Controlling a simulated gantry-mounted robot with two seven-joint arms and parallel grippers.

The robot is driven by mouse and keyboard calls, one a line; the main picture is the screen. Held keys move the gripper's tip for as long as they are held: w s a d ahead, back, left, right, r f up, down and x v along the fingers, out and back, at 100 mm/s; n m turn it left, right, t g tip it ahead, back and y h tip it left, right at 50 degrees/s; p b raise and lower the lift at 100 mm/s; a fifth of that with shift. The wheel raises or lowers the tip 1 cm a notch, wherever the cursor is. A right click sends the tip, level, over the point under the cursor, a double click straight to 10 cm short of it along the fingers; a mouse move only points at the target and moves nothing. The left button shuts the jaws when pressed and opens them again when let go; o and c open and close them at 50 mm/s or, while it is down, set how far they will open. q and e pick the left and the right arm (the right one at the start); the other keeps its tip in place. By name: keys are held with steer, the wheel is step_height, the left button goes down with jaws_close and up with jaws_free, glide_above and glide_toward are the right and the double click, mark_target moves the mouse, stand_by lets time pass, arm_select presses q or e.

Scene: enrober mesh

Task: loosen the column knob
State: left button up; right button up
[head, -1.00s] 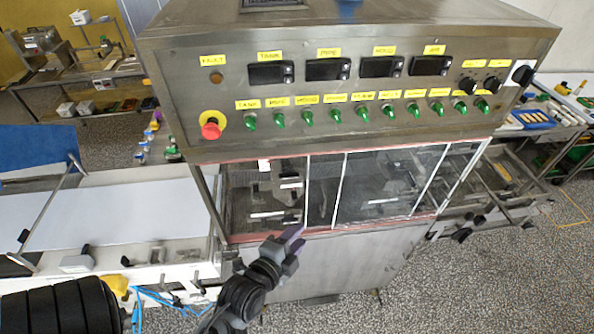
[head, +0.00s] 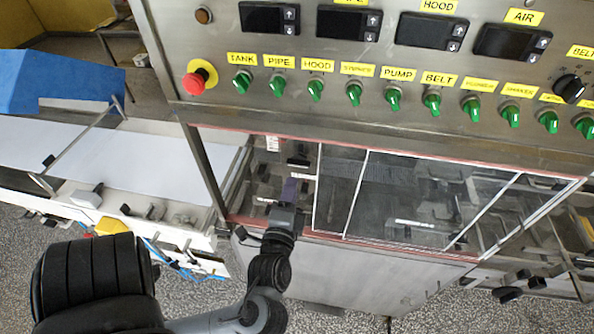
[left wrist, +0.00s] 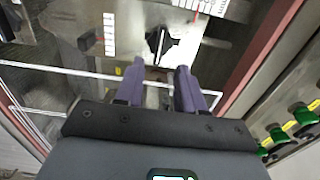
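In the left wrist view a black winged knob (left wrist: 160,40) sits on a metal plate inside the machine, just ahead of my left gripper (left wrist: 159,72). The gripper's two purple fingers are apart, with an empty gap lined up below the knob. They do not touch it. In the head view my left gripper (head: 291,190) reaches up at the left part of the machine's window section. A small dark shape (head: 298,162) lies just beyond its fingertips; I cannot tell for sure whether it is the same knob. My right gripper is in neither view.
The clear window (head: 410,205) with white-edged panels lies right of my left gripper. Above it is the control panel with green switches (head: 354,95) and a red emergency button (head: 195,83). A white conveyor belt (head: 150,165) lies to the left.

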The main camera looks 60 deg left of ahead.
mark_target(298, 166)
arm_select(q)
steer(key=x, duration=0.7)
steer(key=shift+w+a, duration=0.2)
jaws_close()
